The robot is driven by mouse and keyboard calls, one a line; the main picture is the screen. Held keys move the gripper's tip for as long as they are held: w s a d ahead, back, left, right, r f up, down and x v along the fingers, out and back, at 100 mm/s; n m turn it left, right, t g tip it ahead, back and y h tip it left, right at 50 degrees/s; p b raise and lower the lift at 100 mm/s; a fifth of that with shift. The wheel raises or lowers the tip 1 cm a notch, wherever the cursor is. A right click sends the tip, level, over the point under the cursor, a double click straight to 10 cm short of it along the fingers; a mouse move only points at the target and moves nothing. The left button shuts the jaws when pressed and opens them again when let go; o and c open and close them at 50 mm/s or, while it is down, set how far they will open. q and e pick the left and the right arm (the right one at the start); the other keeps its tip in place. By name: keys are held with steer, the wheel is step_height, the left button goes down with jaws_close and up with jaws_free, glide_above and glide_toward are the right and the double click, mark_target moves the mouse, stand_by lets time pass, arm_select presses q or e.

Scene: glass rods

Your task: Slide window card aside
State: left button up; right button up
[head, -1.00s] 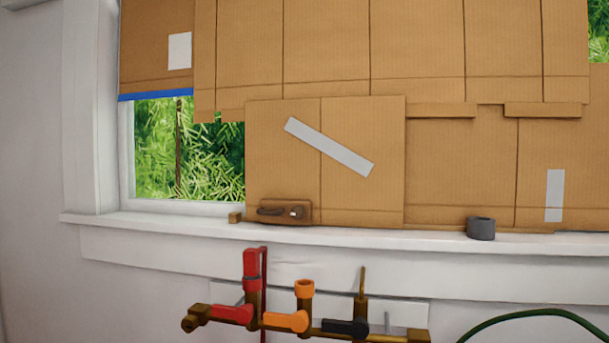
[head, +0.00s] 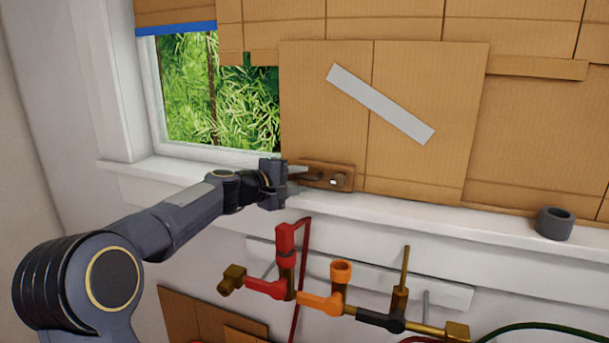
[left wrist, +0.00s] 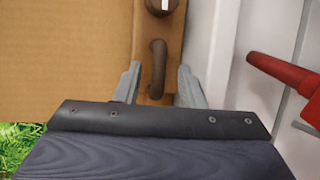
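The window card (head: 415,95) is a brown cardboard panel with a slanted grey tape strip, standing on the sill against the window. A brown handle plate (head: 342,172) with a curved handle and a small knob is at its lower left corner. My left gripper (head: 300,172) is at this handle. In the left wrist view the gripper (left wrist: 155,88) is open, its two grey fingers apart on either side of the curved handle (left wrist: 157,65), with gaps visible. The card (left wrist: 65,60) fills the left of that view. My right gripper is not in view.
The uncovered window pane (head: 245,110) shows green leaves left of the card. A grey tape roll (head: 555,222) stands on the white sill (head: 430,213) to the right. Brass pipes with red, orange and black valves (head: 320,302) lie below the sill.

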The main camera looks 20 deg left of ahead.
arm_select(q)
steer(key=shift+x, duration=0.95)
steer(key=shift+c, duration=0.5)
jaws_close()
